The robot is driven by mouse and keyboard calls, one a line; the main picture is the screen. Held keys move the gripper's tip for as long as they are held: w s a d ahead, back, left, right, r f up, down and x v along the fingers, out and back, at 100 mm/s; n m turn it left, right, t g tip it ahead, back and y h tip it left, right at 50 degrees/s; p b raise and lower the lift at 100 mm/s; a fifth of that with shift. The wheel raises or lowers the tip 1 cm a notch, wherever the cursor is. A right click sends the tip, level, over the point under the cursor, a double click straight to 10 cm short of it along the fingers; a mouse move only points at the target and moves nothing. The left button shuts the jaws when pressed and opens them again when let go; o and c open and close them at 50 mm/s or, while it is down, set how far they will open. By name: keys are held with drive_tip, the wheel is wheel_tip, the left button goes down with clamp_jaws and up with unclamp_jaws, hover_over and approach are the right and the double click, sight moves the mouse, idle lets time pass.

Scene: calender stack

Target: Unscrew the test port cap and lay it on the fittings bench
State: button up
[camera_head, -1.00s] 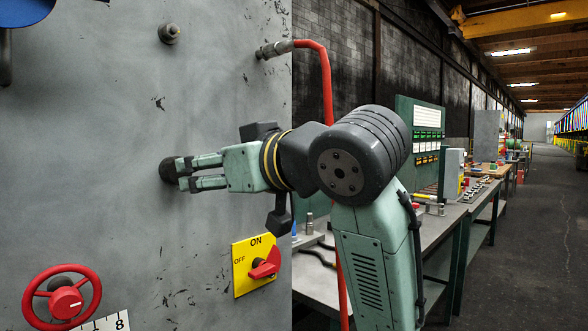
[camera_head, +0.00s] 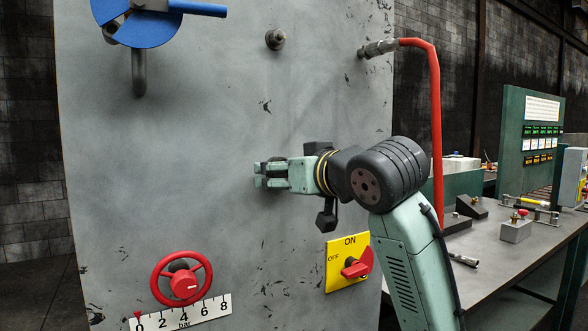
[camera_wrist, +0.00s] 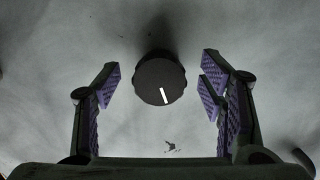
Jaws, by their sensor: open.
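A dark, round, ribbed cap (camera_wrist: 160,82) with a white line on its face stands out from the grey panel in the wrist view; I take it as the test port cap. My gripper (camera_wrist: 161,90) is open, with its purple-padded fingers to either side of the cap and apart from it. In the head view my gripper (camera_head: 262,176) is close to the panel and hides most of the cap. The bench (camera_head: 500,262), grey-topped with fittings on it, is at the right; whether it is the fittings bench I cannot tell.
A red hose (camera_head: 436,120) hangs behind my arm, between the panel and the bench.

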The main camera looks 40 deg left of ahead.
drive_tip(key=shift+c, duration=0.5)
drive_tip(key=c, duration=1.1)
drive_tip(key=o, duration=0.5)
drive_tip(key=c, duration=0.5)
drive_tip(key=shift+c, duration=0.4)
drive_tip(key=shift+n+t, duration=0.3)
drive_tip(key=shift+n, duration=0.7)
drive_tip(key=shift+w+n+t, duration=0.1)
drive_tip(key=shift+n+t, duration=0.2)
drive_tip(key=shift+n, duration=0.6)
drive_tip(key=shift+p, duration=0.3)
